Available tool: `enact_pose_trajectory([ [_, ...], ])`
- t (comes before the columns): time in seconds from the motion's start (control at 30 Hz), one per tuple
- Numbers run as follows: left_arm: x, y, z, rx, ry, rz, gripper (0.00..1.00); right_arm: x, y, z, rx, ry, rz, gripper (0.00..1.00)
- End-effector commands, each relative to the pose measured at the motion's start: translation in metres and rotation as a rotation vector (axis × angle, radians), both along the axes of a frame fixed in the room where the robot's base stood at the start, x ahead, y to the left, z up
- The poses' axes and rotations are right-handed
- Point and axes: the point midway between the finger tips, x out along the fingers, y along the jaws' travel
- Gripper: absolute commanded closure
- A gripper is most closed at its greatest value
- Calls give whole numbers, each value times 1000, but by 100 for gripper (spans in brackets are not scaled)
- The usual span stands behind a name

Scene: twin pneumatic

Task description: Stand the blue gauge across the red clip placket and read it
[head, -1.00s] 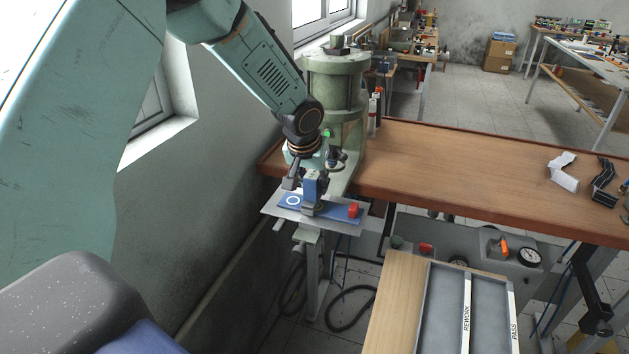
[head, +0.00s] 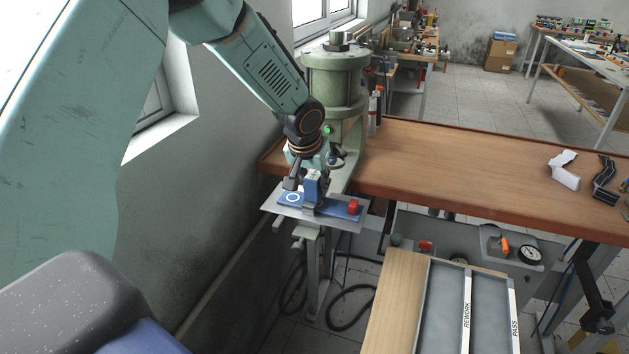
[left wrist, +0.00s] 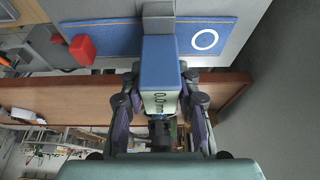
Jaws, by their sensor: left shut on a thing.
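The blue gauge (head: 312,188) is upright in my left gripper (head: 308,180), which is shut on it. The gauge also shows in the left wrist view (left wrist: 160,62), with a pale display that seems to read 0.0 mm. Its grey foot (left wrist: 158,18) overlaps the middle of a blue strip (left wrist: 120,38); whether it touches or straddles it I cannot tell. The strip (head: 333,208) lies on a pale plate, with a white ring at its left end and a red clip (head: 353,207) at its right end. My right gripper is not in view.
A green press (head: 335,85) stands just behind the plate (head: 284,212). The wooden bench (head: 470,175) lies to the right and is mostly clear. A tray (head: 445,310) with lanes marked REWORK and PASS is at the lower right. The wall is close on the left.

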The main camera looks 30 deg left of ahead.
Motion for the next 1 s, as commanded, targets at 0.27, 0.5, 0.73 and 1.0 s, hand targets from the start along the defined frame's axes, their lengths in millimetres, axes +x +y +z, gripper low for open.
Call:
enact_pose_trajectory([
  [0.27, 0, 0, -1, 0, -1, 0, 56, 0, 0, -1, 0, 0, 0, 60],
  [0.5, 0, 0, -1, 0, 0, 0, 42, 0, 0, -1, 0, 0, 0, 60],
  [0.73, -1, 0, -1, 0, 1, 0, 42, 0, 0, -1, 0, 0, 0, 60],
  [1.0, -12, -4, 32, -1, -4, -1, 42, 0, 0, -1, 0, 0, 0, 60],
])
